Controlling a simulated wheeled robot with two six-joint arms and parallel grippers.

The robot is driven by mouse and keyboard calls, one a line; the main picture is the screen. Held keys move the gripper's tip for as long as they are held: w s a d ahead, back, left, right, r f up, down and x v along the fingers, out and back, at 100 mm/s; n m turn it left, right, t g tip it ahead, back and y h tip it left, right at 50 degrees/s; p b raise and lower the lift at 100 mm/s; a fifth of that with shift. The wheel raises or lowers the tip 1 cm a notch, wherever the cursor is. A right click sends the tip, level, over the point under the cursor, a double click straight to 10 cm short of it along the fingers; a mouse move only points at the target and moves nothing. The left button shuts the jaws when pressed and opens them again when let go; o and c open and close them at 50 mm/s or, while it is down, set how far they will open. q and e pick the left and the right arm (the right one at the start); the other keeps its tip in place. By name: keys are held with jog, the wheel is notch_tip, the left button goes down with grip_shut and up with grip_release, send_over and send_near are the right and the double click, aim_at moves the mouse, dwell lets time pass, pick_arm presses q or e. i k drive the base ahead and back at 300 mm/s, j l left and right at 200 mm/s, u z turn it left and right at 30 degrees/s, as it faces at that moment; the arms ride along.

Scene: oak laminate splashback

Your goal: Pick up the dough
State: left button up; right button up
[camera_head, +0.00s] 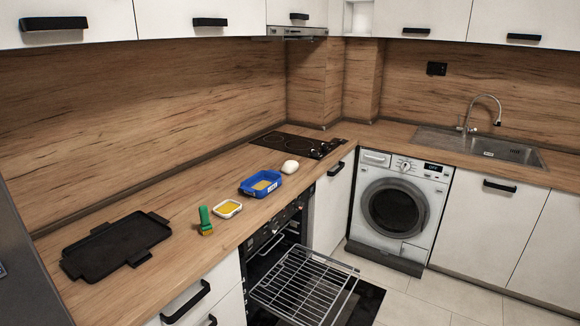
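The dough (290,167) is a small whitish rounded lump on the wooden worktop. It sits just behind and right of a blue tray, near the front edge of the hob. Nothing touches it from above. Neither of my grippers shows in the head view.
Left of the dough along the worktop (187,188) are the blue tray (246,190), a small dish with yellow contents (238,209), a green brush (204,213) and a black baking pan (75,272). Below, the oven is open with its wire rack (304,284) out. A washing machine (400,212) stands beyond.

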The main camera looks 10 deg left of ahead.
aim_at(289, 167)
jog(key=i+l+u, duration=0.15)
jog(key=i+l, duration=0.45)
jog(key=i+l+u, duration=0.15)
jog(key=i+l, duration=0.5)
